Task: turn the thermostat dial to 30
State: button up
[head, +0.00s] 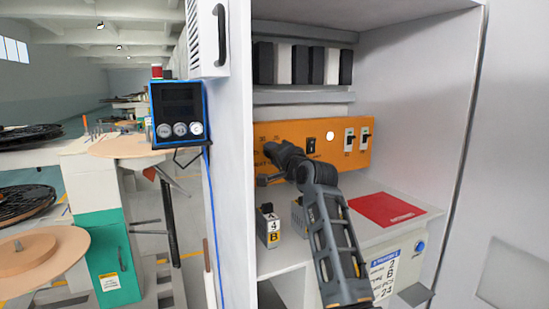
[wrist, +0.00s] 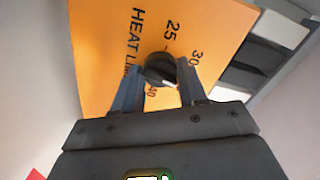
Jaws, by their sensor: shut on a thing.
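The thermostat dial (wrist: 160,69) is a small dark round knob with a white mark, on an orange panel (wrist: 110,40) printed with 25, 30 and HEAT LIM text. In the wrist view the panel is turned sideways. The white mark sits at the dial's lower right edge; I cannot tell which number it points to. My gripper (wrist: 158,88) is shut on the dial, one finger on each side. In the head view the orange panel (head: 290,134) is at the cabinet's back, and my gripper (head: 269,172) and arm hide the dial.
On the panel's right are a black switch (head: 311,146), a round white lamp (head: 330,135) and two light toggles (head: 357,139). A red mat (head: 386,209) lies on the shelf, and a labelled block (head: 268,226) stands at the left. The cabinet walls close in both sides.

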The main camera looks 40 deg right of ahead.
jog(key=shift+f+n+b, duration=0.2)
jog(key=shift+n+b, duration=0.8)
jog(key=shift+n, duration=3.1)
jog(key=o, duration=1.1)
jog(key=shift+r, duration=0.15)
jog(key=shift+c, duration=0.2)
jog(key=b+v, duration=0.1)
jog(key=v, duration=0.6)
jog(key=shift+s, duration=0.4)
jog(key=shift+a, duration=0.15)
